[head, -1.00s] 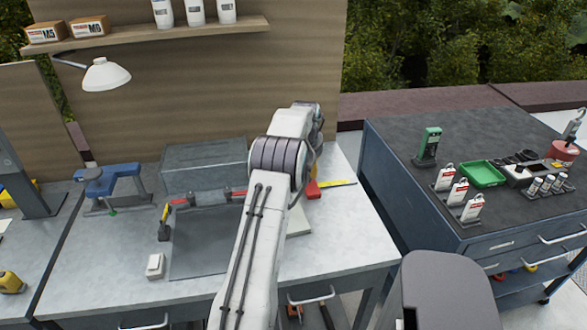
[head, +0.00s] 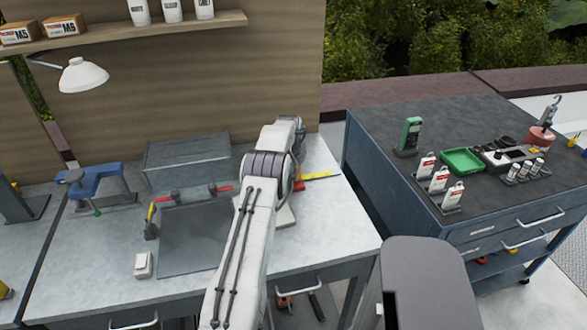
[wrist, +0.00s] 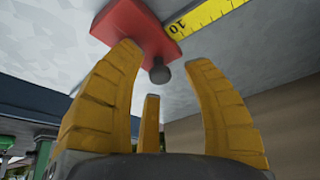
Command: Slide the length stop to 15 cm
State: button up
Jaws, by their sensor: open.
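The red length stop (wrist: 138,32) shows at the top of the wrist view, with a dark round knob (wrist: 160,74) on a short stem. It sits at the yellow scale (wrist: 205,14), beside the printed 10, which appears upside down. My gripper (wrist: 165,56) is open, its yellow fingers spread below the stop and on both sides of the knob. I cannot tell whether any finger touches it. In the head view, the stop (head: 299,184) is mostly hidden behind my arm, and the yellow scale (head: 321,176) shows to its right on the bench.
The grey bench (head: 335,228) is clear to the right of my arm. A dark cart (head: 440,125) with a green tray (head: 461,161) stands to the right.

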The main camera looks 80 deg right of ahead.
grip_shut()
dwell(0.5)
